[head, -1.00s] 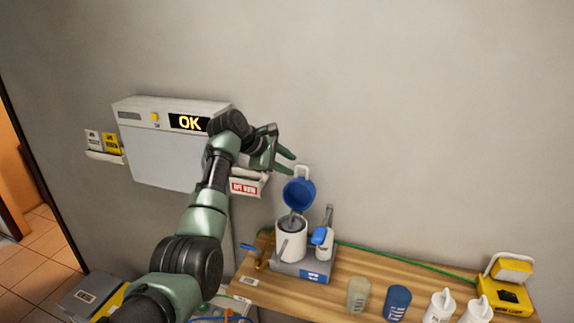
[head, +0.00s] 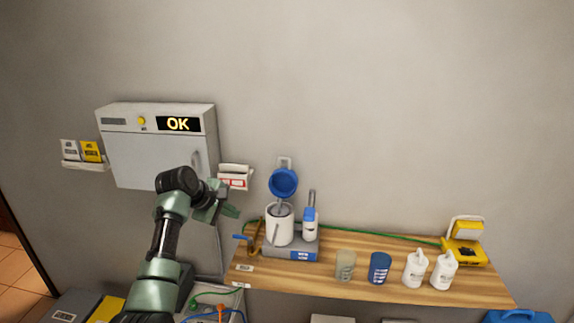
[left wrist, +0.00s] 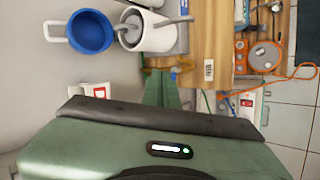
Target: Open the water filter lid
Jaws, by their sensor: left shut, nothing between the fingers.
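The water filter is a white canister (head: 279,231) on a grey base (head: 290,252) on the wooden shelf. Its round blue lid (head: 283,182) stands raised and tilted back above the canister, so the lid is open. In the left wrist view the open blue lid (left wrist: 91,32) and the white canister (left wrist: 142,30) show at the top left. My left gripper (head: 232,211) is left of the canister, apart from it and the lid. Its green fingers (left wrist: 162,88) are together and hold nothing. My right gripper is not in view.
A white cabinet (head: 150,150) with an OK display hangs on the wall behind my left arm. A small white box (head: 236,175) is near the gripper. Cups (head: 380,268), white bottles (head: 415,268) and a yellow lamp (head: 463,245) stand along the shelf to the right.

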